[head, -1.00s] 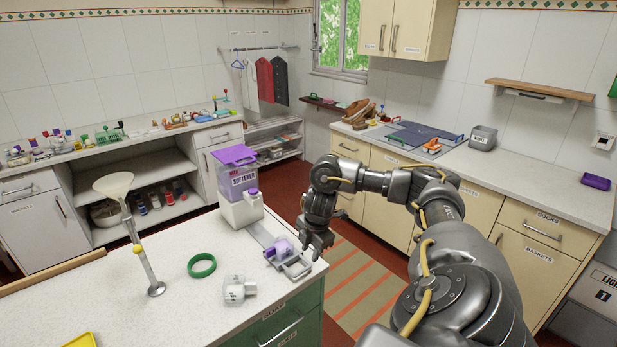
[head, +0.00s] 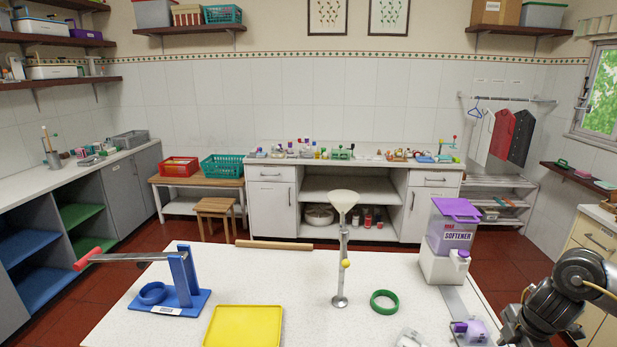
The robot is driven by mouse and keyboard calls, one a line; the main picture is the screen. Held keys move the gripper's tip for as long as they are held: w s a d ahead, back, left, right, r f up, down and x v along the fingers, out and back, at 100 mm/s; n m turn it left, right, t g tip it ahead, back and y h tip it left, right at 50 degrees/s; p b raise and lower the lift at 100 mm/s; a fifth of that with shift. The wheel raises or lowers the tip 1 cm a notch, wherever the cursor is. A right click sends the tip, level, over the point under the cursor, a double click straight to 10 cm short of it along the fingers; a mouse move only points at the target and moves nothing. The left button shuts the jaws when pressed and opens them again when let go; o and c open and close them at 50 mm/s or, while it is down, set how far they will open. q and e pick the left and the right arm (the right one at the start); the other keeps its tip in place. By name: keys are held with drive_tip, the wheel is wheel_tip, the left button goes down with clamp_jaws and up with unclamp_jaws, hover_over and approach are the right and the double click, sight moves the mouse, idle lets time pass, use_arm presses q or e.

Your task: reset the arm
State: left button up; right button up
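My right arm (head: 565,290) comes in at the lower right edge of the head view. Its gripper (head: 513,325) hangs low beside the table's right end, close to a small purple-and-clear item (head: 472,330). The gripper is partly cut off, and I cannot tell whether its fingers are open or shut. My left arm and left gripper are not in view.
The white table (head: 290,270) holds a blue stand (head: 180,285), yellow tray (head: 243,327), funnel stand (head: 342,250), green ring (head: 384,302) and softener dispenser (head: 450,240). A wooden stool (head: 217,210) stands behind. The table's middle is mostly clear.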

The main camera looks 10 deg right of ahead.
drive_tip(key=w+a+f+n+t+y, duration=0.15)
drive_tip(key=a+f, duration=0.25)
drive_tip(key=a, duration=0.8)
drive_tip(key=w+a+f+t+y, duration=0.2)
drive_tip(key=a+f, duration=0.3)
drive_tip(key=a, duration=0.6)
drive_tip(key=s+a+m+t, duration=0.2)
drive_tip(key=s+a+m, duration=0.35)
drive_tip(key=a, duration=0.45)
drive_tip(key=s+d+f+m+g+h, duration=0.1)
drive_tip(key=s+d+m+g, duration=0.1)
drive_tip(key=s+m, duration=0.5)
drive_tip(key=s+d+f+m+g+h, duration=0.2)
drive_tip(key=s, duration=0.9)
wheel_tip(320, 180, down, 32)
drive_tip(key=s+g+b, duration=0.2)
drive_tip(key=b, duration=0.3)
drive_tip(key=s+d+f+g+b, duration=0.1)
drive_tip(key=s+d+f+b, duration=0.2)
drive_tip(key=s+f, duration=1.3)
wheel_tip(320, 180, down, 2)
drive_tip(key=shift+d+f+b, duration=0.2)
drive_tip(key=shift+b, duration=0.15)
